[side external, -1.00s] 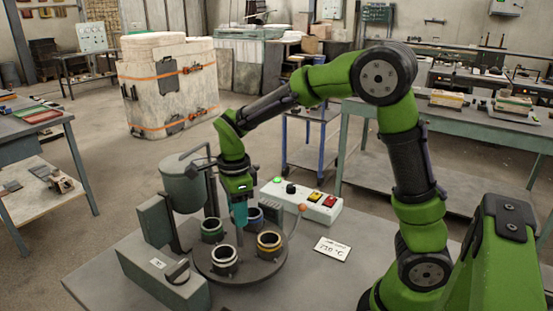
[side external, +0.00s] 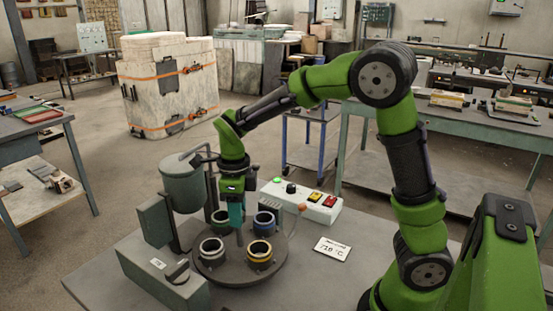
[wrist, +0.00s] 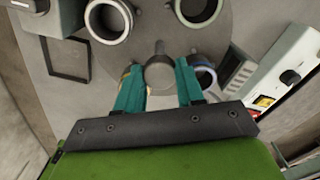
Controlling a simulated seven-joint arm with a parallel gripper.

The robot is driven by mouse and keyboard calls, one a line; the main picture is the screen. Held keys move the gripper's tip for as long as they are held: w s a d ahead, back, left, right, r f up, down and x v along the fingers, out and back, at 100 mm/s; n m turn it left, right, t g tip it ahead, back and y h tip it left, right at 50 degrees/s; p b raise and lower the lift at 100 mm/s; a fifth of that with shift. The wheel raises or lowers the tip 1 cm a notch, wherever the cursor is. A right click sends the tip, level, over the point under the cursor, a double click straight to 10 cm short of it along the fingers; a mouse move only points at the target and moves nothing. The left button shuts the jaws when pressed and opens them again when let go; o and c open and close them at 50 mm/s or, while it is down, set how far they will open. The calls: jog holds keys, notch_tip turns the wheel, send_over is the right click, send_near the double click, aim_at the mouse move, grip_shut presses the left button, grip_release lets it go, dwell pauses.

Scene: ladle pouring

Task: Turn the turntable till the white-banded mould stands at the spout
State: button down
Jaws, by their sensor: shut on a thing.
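The round dark turntable (side external: 238,272) carries moulds with coloured bands. The white-banded mould (side external: 211,249) is at its front left in the side view and at the top left in the wrist view (wrist: 110,20). The yellow-banded mould (side external: 259,252) is front right, the blue-banded one (side external: 264,221) back right, the green-banded one (side external: 220,217) back left, partly behind my gripper. The grey pouring pot (side external: 183,200) stands to the left; I cannot make out its spout clearly. My gripper (wrist: 160,85) points down at the turntable's middle, its teal fingers shut on the round grey centre knob (wrist: 160,73).
A control box (side external: 301,203) with coloured buttons lies behind the turntable. A white card (side external: 332,249) lies to the right. A grey block housing (side external: 165,281) stands front left, close to the turntable.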

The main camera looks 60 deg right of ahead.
jog(key=shift+r+m, duration=0.1)
jog(key=shift+m, duration=7.2)
jog(key=c, duration=0.7)
grip_release()
notch_tip(320, 180, up, 17)
